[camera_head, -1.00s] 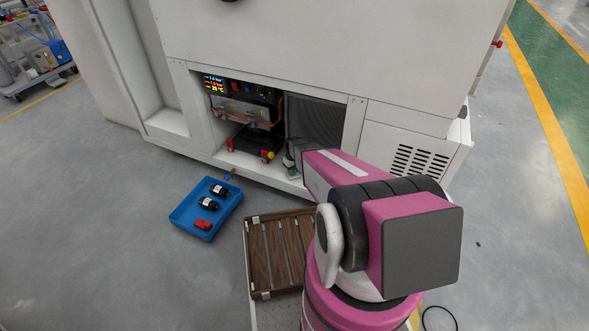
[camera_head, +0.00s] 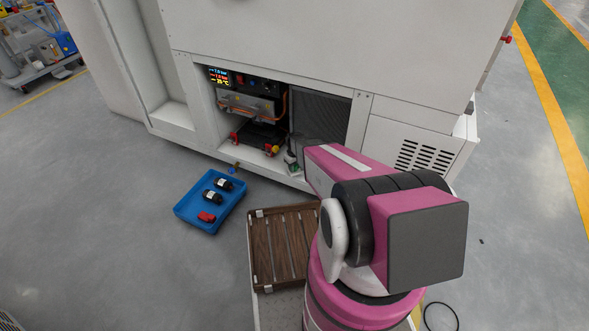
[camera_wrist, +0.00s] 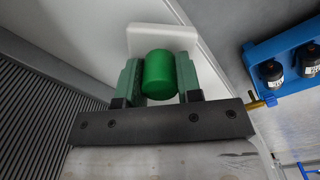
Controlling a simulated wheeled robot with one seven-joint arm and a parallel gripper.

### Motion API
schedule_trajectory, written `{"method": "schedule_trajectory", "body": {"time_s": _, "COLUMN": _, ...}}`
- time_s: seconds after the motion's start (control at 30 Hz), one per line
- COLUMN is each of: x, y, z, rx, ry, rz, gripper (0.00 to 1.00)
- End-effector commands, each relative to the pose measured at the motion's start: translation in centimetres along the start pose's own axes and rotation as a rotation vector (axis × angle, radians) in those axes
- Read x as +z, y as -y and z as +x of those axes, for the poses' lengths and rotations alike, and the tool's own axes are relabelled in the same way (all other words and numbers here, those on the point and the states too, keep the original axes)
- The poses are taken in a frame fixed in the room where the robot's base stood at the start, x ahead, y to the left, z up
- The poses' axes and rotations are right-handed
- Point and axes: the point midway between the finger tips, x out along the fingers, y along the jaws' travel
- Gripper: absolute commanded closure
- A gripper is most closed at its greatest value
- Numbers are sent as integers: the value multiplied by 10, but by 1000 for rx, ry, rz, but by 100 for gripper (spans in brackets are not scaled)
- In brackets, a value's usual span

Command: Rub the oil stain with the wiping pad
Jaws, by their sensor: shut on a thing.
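My gripper (camera_wrist: 158,76) has green fingers and is shut on the green round handle (camera_wrist: 159,74) of the wiping pad. The pad's white flat part (camera_wrist: 162,39) shows beyond the fingers in the wrist view, close to a pale cabinet panel; whether it touches cannot be told. In the head view my gripper (camera_head: 291,160) is small and partly hidden by my pink arm, at the lower opening of the white cabinet.
A blue tray (camera_head: 190,217) with two black bottles and a red part lies on the floor at left. A brown slatted tray (camera_head: 263,284) is beside my arm. The cabinet opening holds equipment with a lit display (camera_head: 219,76). A dark ribbed panel (camera_head: 322,112) is next to it.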

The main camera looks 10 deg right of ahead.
Motion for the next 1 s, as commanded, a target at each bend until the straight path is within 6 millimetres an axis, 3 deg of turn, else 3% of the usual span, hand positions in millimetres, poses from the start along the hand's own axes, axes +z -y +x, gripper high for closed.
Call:
{"method": "schedule_trajectory", "body": {"time_s": 0.5, "x": 1, "y": 0, "z": -45, "rx": 0, "ry": 0, "rz": 0, "gripper": 86}}
{"method": "schedule_trajectory", "body": {"time_s": 1.0, "x": 1, "y": 0, "z": -53, "rx": 0, "ry": 0, "rz": 0, "gripper": 86}}
